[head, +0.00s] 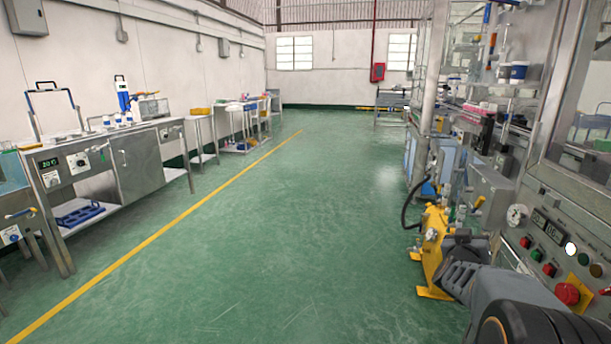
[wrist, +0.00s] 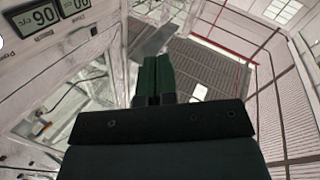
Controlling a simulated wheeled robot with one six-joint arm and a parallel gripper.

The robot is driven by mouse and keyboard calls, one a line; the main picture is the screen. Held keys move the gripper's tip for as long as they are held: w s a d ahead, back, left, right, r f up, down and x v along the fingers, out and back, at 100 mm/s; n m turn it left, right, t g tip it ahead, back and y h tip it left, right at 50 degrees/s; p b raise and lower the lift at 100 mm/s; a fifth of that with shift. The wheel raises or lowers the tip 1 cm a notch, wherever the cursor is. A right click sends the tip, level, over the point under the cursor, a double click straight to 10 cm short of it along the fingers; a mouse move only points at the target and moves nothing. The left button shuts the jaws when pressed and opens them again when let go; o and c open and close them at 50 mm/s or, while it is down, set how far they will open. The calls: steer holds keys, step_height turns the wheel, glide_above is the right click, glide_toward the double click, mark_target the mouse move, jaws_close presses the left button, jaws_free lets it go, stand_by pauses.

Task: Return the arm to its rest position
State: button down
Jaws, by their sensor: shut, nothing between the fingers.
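My arm (head: 515,300) shows at the lower right of the head view, close in front of the machine's control panel. My gripper (wrist: 157,62) shows in the wrist view as two dark green fingers pressed together, with nothing between them. The fingers point up toward the wall and roof, tilted relative to the room. I cannot make out the gripper's fingertips in the head view.
The machine's control panel (head: 548,245), with buttons and a gauge, stands at the right. Its displays (wrist: 45,18) show in the wrist view. A yellow floor-mounted unit (head: 432,245) stands beside my arm. Steel benches (head: 140,160) line the left. The green floor (head: 260,220) is clear.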

steer(key=s+a+r+n+g+y+p, duration=0.1)
steer(key=s+a+r+n+y+p, duration=0.1)
steer(key=a+r+y+p, duration=0.55)
steer(key=s+a+r+n+g+y+p, duration=0.15)
steer(key=a+r+y+p, duration=0.35)
steer(key=a, duration=0.6)
steer(key=s+a+r+g+p, duration=0.2)
steer(key=s+a+p, duration=0.3)
steer(key=s, duration=0.4)
steer(key=s+a+r+n+g+p, duration=0.1)
steer(key=s+a+r+g+p, duration=0.2)
steer(key=s+p, duration=0.5)
steer(key=shift+s+a+g, duration=0.35)
steer(key=shift+a+g, duration=0.5)
steer(key=shift+g, duration=0.3)
